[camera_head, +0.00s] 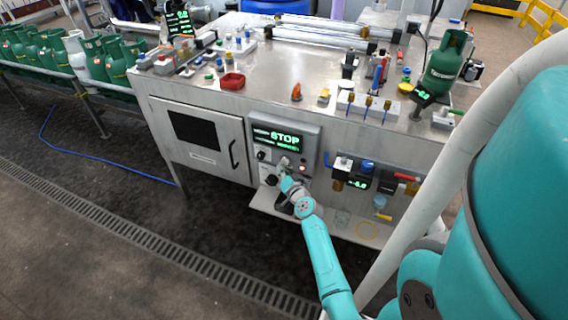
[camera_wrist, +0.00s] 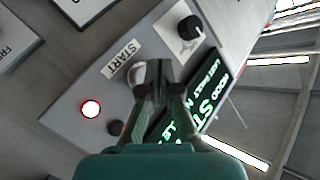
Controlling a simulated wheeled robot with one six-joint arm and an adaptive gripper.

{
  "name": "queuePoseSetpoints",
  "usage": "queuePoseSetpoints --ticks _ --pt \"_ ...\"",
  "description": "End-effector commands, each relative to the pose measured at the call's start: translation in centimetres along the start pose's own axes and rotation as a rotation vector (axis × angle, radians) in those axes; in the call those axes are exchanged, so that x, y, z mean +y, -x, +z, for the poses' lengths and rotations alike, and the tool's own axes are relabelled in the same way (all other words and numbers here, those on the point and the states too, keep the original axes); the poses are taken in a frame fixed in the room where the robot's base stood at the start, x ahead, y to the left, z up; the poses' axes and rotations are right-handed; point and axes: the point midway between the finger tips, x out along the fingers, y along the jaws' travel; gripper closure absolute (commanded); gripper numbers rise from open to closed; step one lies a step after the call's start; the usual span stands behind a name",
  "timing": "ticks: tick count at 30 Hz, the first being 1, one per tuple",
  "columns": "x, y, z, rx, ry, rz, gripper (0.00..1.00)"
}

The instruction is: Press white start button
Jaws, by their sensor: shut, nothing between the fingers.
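The control panel (camera_head: 284,148) is a grey box on the front of the steel bench, with a lit green display (camera_head: 278,139) reading STOP. In the wrist view the white start button (camera_wrist: 140,74) sits beside the START label (camera_wrist: 121,58), partly hidden behind my fingers. My gripper (camera_wrist: 152,90) is shut and empty, its fingertips over the button's edge. Whether they touch it I cannot tell. In the head view my gripper (camera_head: 284,176) is at the panel's lower part and covers some of it.
A black knob (camera_wrist: 190,27) and a lit red lamp (camera_wrist: 91,108) flank the button on the panel. A cabinet door (camera_head: 202,140) is to the left. Green gas cylinders (camera_head: 119,62) stand far left.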

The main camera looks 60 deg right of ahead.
Motion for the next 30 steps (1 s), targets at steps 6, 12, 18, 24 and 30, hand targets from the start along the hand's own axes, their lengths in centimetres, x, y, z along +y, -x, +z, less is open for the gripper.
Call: queuePoseSetpoints --ticks 6,12,18,24,30 --pt "0.00 0.01 0.00 0.000 0.000 0.000 1.00" --pt "0.00 0.01 0.00 0.000 0.000 0.000 1.00" --pt "0.02 -0.03 -0.02 0.000 0.000 0.000 1.00" --pt "0.29 -0.39 -0.30 0.000 -0.001 0.000 1.00" --pt "0.41 -0.60 -0.46 0.000 0.000 0.000 1.00"
